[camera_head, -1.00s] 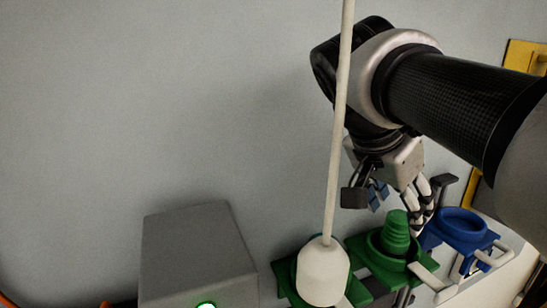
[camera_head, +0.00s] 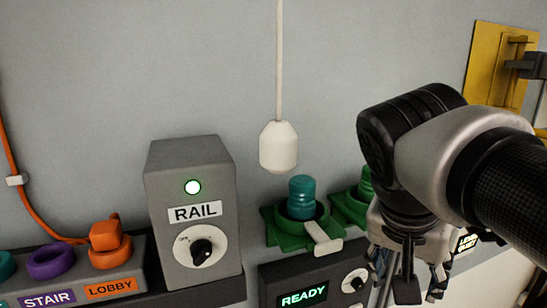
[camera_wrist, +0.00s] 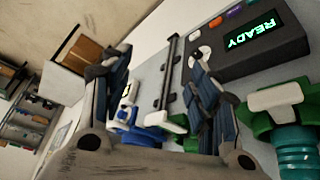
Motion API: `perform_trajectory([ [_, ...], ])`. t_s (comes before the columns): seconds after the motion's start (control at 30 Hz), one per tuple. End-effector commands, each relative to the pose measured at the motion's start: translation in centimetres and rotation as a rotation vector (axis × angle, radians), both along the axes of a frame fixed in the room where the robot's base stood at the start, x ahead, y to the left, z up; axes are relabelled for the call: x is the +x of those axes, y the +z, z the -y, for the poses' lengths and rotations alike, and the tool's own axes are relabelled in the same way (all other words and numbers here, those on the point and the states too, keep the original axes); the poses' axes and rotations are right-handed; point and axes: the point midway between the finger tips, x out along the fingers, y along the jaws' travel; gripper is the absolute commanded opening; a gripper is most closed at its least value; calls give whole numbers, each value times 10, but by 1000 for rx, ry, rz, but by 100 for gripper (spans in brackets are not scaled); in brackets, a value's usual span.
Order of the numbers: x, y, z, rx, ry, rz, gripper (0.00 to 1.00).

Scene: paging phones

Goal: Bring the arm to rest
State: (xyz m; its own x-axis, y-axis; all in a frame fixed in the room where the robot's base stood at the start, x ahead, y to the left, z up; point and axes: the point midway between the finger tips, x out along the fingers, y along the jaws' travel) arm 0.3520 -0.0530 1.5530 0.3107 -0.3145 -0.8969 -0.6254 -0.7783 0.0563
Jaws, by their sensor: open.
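My gripper (camera_head: 408,275) hangs at the lower right of the head view, with its fingers pointing down and in front of part of the dark panel. In the wrist view its fingers (camera_wrist: 155,90) are spread apart with nothing held between them. My arm comes in from the right edge. A teal ribbed plug (camera_head: 302,198) sits upright in a green holder (camera_head: 283,238), left of my gripper and apart from it. A second green plug (camera_head: 366,184) and its holder are partly hidden behind my wrist.
A white pendant (camera_head: 278,147) hangs on a cord left of my arm. A grey RAIL box (camera_head: 190,165) stands left, near a purple ring (camera_head: 51,261) and an orange plug (camera_head: 105,236). A dark READY panel (camera_head: 290,275) is below. A yellow board (camera_head: 487,65) is upper right.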

Motion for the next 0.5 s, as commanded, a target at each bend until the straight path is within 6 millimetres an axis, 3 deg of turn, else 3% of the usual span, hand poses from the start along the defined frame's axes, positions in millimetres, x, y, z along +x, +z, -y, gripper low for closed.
perform_trajectory([
  [0.03, -10, -35, -2, 9, 44, -11, 55],
  [0.3, -64, -188, -26, 55, 367, -50, 55],
  [0.5, -96, -284, -43, 71, 562, -41, 55],
])
